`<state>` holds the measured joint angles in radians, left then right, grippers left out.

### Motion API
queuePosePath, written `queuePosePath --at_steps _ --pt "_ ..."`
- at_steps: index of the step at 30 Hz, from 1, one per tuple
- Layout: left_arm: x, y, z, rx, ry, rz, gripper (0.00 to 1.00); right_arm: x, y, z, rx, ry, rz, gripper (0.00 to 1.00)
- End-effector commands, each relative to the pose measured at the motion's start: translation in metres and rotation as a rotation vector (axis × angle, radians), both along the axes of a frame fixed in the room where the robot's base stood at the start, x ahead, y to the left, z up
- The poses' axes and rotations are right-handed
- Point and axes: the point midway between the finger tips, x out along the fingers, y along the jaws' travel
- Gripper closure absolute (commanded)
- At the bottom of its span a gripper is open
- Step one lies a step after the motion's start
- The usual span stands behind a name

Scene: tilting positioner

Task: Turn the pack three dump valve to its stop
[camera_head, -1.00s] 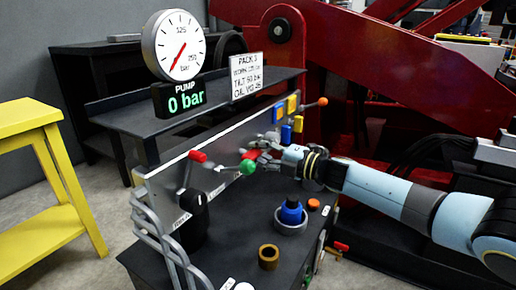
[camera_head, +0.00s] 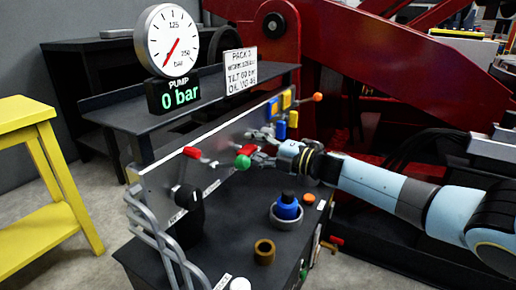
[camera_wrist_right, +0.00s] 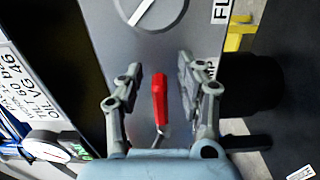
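A red lever handle (camera_wrist_right: 160,98) lies between the two spread fingers of my right gripper (camera_wrist_right: 158,90) in the right wrist view, with a gap on both sides. In the head view the gripper (camera_head: 261,147) is at the grey upright panel (camera_head: 220,152), by a red handle (camera_head: 245,150) and a green ball knob (camera_head: 243,162). Another red handle (camera_head: 193,153) sticks out farther left on the panel. I cannot read which handle is labelled as the dump valve. My left gripper is not in view.
The pump display (camera_head: 174,93) reads 0 bar below a round gauge (camera_head: 172,40). A pack 3 sign (camera_head: 240,71) stands beside it. A blue-topped part (camera_head: 288,207), a brown ring (camera_head: 264,252) and a grey tube rail (camera_head: 152,235) occupy the bench. A yellow stand (camera_head: 35,225) is at left.

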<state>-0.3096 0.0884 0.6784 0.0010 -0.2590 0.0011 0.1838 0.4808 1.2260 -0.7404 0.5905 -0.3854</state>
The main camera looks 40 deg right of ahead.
Motion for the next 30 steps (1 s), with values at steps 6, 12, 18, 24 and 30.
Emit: queuePosePath --at_steps 6,12,18,24,30 --pt "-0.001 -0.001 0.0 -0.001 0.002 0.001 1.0 -0.026 -0.01 -0.002 -0.004 0.004 0.002 0.62" --pt "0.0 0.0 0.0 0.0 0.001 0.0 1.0 -0.069 -0.028 -0.002 -0.003 0.005 0.002 0.62" --pt "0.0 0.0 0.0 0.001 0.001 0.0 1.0 -0.1 -0.041 -0.001 -0.002 0.005 0.001 0.62" --pt "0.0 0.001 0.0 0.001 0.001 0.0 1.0 -0.111 -0.046 0.0 0.001 0.001 -0.001 0.62" --pt "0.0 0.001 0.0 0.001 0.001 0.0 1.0 -0.111 -0.046 0.0 0.001 0.001 -0.001 0.62"
